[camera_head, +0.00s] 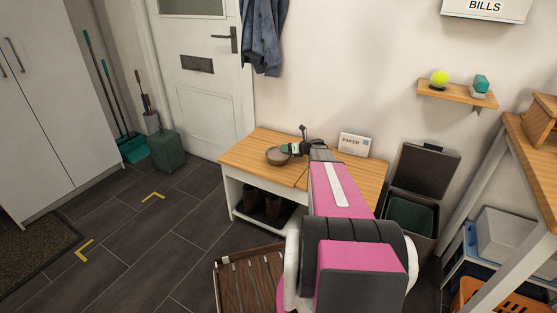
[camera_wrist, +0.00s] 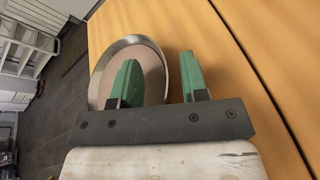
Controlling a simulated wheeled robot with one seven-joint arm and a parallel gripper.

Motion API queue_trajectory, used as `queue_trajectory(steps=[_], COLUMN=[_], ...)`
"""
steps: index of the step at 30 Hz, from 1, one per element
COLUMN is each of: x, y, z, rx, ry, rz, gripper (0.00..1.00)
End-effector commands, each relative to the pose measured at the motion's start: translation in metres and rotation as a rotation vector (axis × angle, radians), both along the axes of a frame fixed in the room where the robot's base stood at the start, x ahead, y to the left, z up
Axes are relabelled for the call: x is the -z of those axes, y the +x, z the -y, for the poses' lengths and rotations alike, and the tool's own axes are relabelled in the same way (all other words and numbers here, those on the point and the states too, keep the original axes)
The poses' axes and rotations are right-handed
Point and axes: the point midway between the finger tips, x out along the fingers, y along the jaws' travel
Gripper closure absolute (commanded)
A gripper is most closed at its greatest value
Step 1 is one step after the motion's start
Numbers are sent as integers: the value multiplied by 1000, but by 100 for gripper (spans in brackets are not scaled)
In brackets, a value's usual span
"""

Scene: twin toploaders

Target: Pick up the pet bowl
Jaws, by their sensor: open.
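The pet bowl (camera_head: 277,157) is a round bowl with a metallic rim and a pinkish-brown inside. It sits on the light wooden top of a bench (camera_head: 252,147), near its left end. My gripper (camera_head: 291,148) is at the bowl's right side, with its green fingers apart. In the wrist view the bowl (camera_wrist: 153,74) lies beyond the open gripper (camera_wrist: 159,62). The left finger overlaps the bowl's inside and the right finger is outside the rim, so the rim shows between them. I cannot tell whether either finger touches the bowl. Nothing is held.
A white card marked PAPER (camera_head: 354,144) stands at the bench's back right. A blue jacket (camera_head: 263,38) hangs behind. Boots (camera_head: 273,208) are on the bench's lower shelf. An open dark bin (camera_head: 410,215) is at right. Floor at left is mostly clear.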

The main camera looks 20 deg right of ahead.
Motion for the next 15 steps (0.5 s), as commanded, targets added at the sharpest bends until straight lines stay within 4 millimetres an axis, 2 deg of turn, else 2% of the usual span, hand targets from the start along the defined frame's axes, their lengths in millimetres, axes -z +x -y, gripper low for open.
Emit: queue_trajectory(steps=[2,3,5,6,15], x=[0,0,0,0,0], y=[0,0,0,0,-1], z=[0,0,0,0,0], rx=[0,0,0,0,-1], ry=[0,0,0,0,-1], rz=[0,0,0,-1,0], gripper=[63,76,95,100,100])
